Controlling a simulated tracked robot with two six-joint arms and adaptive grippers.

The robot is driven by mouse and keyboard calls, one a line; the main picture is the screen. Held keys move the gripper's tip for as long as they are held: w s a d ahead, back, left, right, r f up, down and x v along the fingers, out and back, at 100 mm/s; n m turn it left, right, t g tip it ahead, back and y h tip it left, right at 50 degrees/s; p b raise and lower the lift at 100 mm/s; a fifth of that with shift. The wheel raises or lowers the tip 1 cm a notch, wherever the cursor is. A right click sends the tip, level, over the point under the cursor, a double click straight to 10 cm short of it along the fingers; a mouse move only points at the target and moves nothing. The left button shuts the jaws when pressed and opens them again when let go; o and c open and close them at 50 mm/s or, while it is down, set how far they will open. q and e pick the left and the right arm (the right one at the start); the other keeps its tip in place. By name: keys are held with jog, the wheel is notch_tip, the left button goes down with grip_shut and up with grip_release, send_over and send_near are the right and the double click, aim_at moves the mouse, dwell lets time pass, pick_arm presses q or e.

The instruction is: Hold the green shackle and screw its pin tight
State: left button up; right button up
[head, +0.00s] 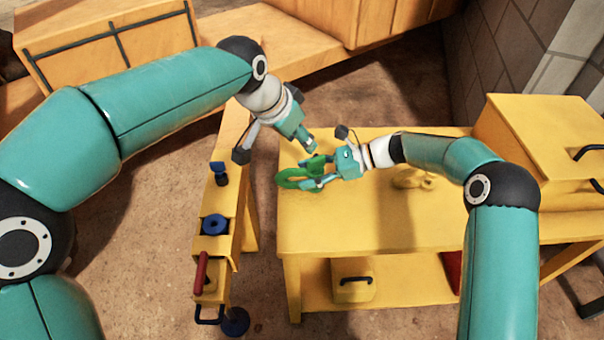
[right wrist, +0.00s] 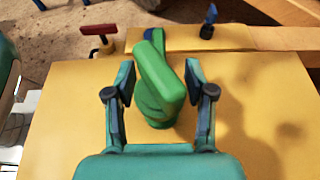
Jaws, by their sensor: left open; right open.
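The green shackle (head: 291,180) is at the left end of the yellow bench top in the head view. In the right wrist view the shackle (right wrist: 160,88) stands between the two fingers of my right gripper (right wrist: 160,82), with gaps on both sides. The right gripper (head: 311,173) is open and reaches it from the right. My left gripper (head: 310,147) is open just above and beyond the shackle, pointing down toward it. I cannot make out the pin apart from the shackle body.
The yellow bench (head: 430,225) carries a small yellow lump (head: 412,179) and a large yellow box (head: 545,140) at right. Left of it, a narrow yellow stand (head: 238,160) holds a blue knob (head: 213,224) and a red handle (head: 201,271). The bench's middle is mostly clear.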

aim_at(317, 158)
jog(key=shift+a+f, duration=0.25)
jog(key=shift+a, duration=0.35)
grip_shut()
pick_arm(q)
jog(key=shift+c, duration=1.4)
jog(key=shift+s+a+f, duration=0.1)
jog(key=shift+s, duration=0.05)
jog(key=shift+c, duration=0.6)
notch_tip(317, 158, up, 4)
jog(key=w+m+g+y, duration=0.1)
jog(key=m+g, duration=0.1)
jog(key=m, duration=0.1)
jog(key=shift+g, duration=0.3)
jog(key=x, duration=0.9)
jog(key=w+x, duration=0.1)
jog(key=x, duration=0.4)
jog(key=shift+w, duration=0.15)
pick_arm(e)
jog(key=shift+r, duration=0.1)
